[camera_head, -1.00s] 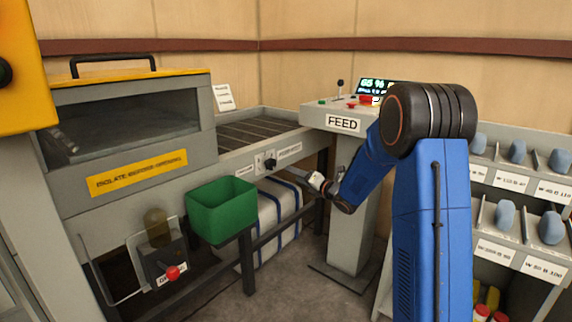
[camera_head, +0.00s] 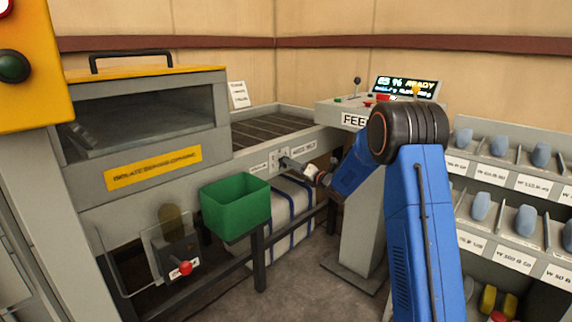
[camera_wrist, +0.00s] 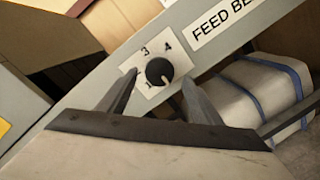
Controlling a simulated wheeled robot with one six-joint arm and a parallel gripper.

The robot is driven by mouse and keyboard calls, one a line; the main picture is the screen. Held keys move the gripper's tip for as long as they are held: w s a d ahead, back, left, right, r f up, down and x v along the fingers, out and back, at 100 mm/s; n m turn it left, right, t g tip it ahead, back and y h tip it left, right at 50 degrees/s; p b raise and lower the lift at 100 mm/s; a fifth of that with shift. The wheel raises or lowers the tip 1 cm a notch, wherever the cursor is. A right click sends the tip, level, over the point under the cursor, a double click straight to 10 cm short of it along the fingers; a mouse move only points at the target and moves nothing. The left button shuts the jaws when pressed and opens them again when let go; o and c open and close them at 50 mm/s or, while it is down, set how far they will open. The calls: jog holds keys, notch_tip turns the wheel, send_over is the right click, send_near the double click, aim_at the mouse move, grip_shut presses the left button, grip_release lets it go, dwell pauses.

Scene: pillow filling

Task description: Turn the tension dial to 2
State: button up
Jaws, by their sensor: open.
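The tension dial is a round black knob (camera_wrist: 159,71) on a white plate (camera_wrist: 141,60) in the wrist view. The numerals 3, 4 and 1 show around it; a 2 is not visible, and the left finger covers part of the plate's left side. A small pale mark shows at the knob's lower right edge. My gripper (camera_wrist: 158,97) is open, with one finger on each side below the knob; I cannot tell whether either touches it. In the head view the dial plate (camera_head: 274,159) is on the conveyor's side panel, with my gripper (camera_head: 287,162) close in front.
A "FEED BELT" label (camera_wrist: 225,24) is right of the dial. A green bin (camera_head: 236,212) stands to the left below it, and a strapped white bale (camera_head: 293,215) lies under the conveyor. The feed console (camera_head: 345,106) is behind my arm. A sample shelf (camera_head: 510,190) stands at right.

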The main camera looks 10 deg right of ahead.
jog(key=shift+x, duration=2.9)
jog(key=c, duration=1)
